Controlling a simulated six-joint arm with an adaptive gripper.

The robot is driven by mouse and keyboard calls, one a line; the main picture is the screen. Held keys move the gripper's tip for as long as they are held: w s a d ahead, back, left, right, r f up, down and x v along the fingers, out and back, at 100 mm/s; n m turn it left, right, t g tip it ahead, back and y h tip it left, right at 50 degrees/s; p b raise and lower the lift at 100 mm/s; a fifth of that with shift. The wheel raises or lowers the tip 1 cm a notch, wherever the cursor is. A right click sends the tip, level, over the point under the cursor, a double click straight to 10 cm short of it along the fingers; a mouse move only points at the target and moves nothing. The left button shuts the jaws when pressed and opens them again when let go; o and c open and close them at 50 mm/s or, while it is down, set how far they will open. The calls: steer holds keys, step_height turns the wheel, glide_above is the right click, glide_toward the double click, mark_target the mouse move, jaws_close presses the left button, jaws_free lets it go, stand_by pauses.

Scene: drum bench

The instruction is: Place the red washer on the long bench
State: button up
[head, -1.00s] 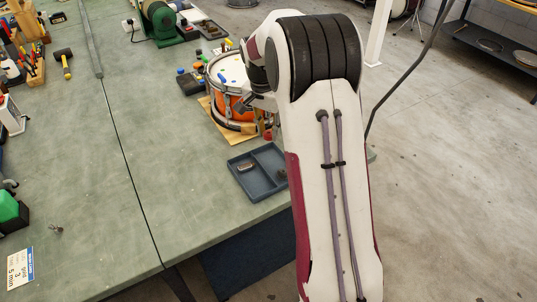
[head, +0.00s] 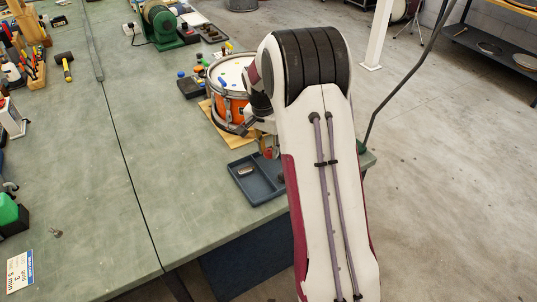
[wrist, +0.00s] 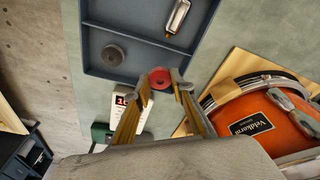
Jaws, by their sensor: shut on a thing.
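The red washer (wrist: 160,77) is between the fingertips of my gripper (wrist: 162,80) in the wrist view. The fingers are shut on it and hold it near the edge of a blue-grey tray (wrist: 153,52). In the head view my gripper is mostly hidden behind my arm, near the tray (head: 240,163) and the drum. The green bench top (head: 190,215) stretches away to the back left; a dark seam runs along it. I cannot tell which side of the seam is the long bench.
The tray holds a dark round piece (wrist: 113,55) and a small metal block (wrist: 178,16). An orange drum (head: 228,108) stands on a wooden board beside my gripper. A mallet (head: 64,66) and a card (head: 20,271) lie left. The bench middle is clear.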

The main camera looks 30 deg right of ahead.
mark_target(268, 153)
steer(key=shift+f, duration=1.4)
steer(key=shift+f, duration=0.2)
steer(key=o, duration=0.6)
steer(key=shift+o, duration=0.2)
steer(key=shift+r, duration=0.15)
steer(key=shift+a+r, duration=0.1)
steer(key=shift+r, duration=0.4)
step_height(268, 153, up, 6)
steer(key=s+a, duration=0.1)
steer(key=shift+s+a+r, duration=0.15)
steer(key=shift+s+a, duration=0.05)
steer(key=shift+a, duration=0.1)
